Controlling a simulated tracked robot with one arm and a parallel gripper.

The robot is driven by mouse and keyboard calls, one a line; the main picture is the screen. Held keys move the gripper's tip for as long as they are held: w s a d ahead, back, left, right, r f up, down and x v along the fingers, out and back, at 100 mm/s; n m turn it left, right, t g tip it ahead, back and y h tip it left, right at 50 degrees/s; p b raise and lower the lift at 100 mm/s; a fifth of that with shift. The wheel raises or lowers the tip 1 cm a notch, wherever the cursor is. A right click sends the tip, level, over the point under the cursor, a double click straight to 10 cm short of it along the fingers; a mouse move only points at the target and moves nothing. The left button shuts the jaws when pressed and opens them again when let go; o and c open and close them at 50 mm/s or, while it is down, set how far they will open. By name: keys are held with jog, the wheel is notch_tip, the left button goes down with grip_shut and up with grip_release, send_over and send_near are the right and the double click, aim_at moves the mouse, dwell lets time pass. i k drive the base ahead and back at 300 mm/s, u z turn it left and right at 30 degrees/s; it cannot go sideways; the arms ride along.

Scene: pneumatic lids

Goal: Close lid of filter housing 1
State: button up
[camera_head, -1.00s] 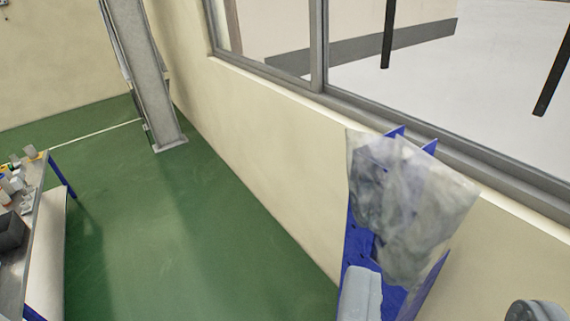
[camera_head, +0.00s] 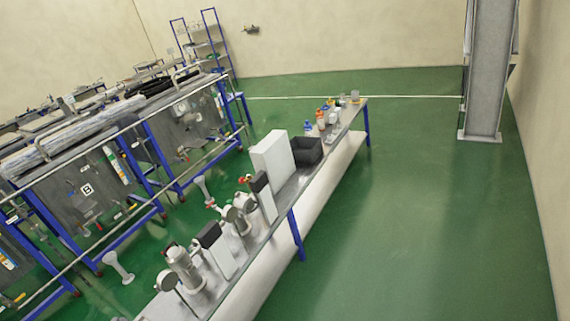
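Several metal cylindrical units stand on a long bench (camera_head: 262,240) in the lower middle of the view. The nearest one (camera_head: 184,268) has a small red and dark part at its top. Others (camera_head: 231,217) stand farther along the bench. They may be filter housings, but I cannot read any number and cannot tell which is filter housing 1. They are too small to tell whether a lid is open or closed. My gripper is not in view.
A white box (camera_head: 272,158), a black bin (camera_head: 307,150) and bottles (camera_head: 326,117) are on the bench. Blue-framed racks (camera_head: 90,190) stand at left. A grey column (camera_head: 484,75) stands by the right wall. Green floor (camera_head: 410,220) right of the bench is clear.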

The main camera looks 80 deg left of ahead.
aim_at(247, 206)
jog(key=u, duration=2.4)
jog(key=i, duration=0.5)
jog(key=u, duration=0.1)
jog(key=k, duration=0.5)
jog(key=z, duration=0.45)
jog(key=i, duration=1.4)
jog(key=u, duration=0.15)
